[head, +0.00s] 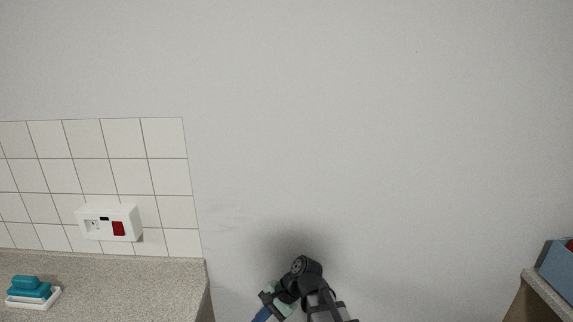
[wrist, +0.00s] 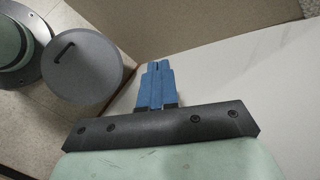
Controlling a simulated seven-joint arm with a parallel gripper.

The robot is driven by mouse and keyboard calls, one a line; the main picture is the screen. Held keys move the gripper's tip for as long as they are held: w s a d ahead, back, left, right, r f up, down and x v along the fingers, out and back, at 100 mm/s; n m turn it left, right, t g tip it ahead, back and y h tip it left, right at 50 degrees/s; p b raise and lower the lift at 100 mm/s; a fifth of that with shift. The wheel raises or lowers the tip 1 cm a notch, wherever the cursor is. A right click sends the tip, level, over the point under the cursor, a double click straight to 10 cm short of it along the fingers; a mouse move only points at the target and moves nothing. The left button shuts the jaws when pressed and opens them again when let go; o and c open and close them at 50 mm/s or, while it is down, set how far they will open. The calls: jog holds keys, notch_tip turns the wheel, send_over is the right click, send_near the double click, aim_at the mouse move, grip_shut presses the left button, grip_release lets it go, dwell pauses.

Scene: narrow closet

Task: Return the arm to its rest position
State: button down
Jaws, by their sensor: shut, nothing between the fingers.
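My gripper (wrist: 157,68) shows in the wrist view with its two blue fingers pressed together and nothing between them. In the head view, my arm shows at the bottom centre, folded low in front of the bare wall. A blue part of my gripper (head: 262,314) shows at the bottom edge there, and the fingertips are cut off by the frame. The gripper is apart from the counter on the left.
A speckled counter (head: 130,285) at left holds teal items (head: 30,288) on a white dish (head: 42,302). Above it are white tiles (head: 85,140) and a white socket box (head: 110,222). A shelf (head: 548,290) with a blue-grey bin (head: 558,268) stands at right. The middle wall (head: 380,150) is bare.

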jog(key=s+d+f+n+g+h, duration=0.1)
jog(key=s+d+f, duration=0.3)
jog(key=f, duration=0.4)
jog(key=s+d+f+h, duration=0.2)
jog(key=s+d+f, duration=0.2)
jog(key=f, duration=0.4)
jog(key=s+d+f+n+g+h, duration=0.1)
jog(key=s+d+f, duration=0.2)
jog(key=d+f, duration=0.35)
jog(key=s+d+f+n+g+h, duration=0.1)
jog(key=s+d+f+n, duration=0.1)
jog(key=s+d+f, duration=0.3)
jog(key=s+d+f+n+g+h, duration=0.2)
jog(key=s+d+f, duration=0.2)
jog(key=s+f, duration=0.7)
jog(key=s, duration=0.5)
jog(key=shift+s+d+n+h, duration=0.3)
jog(key=shift+s+d, duration=0.05)
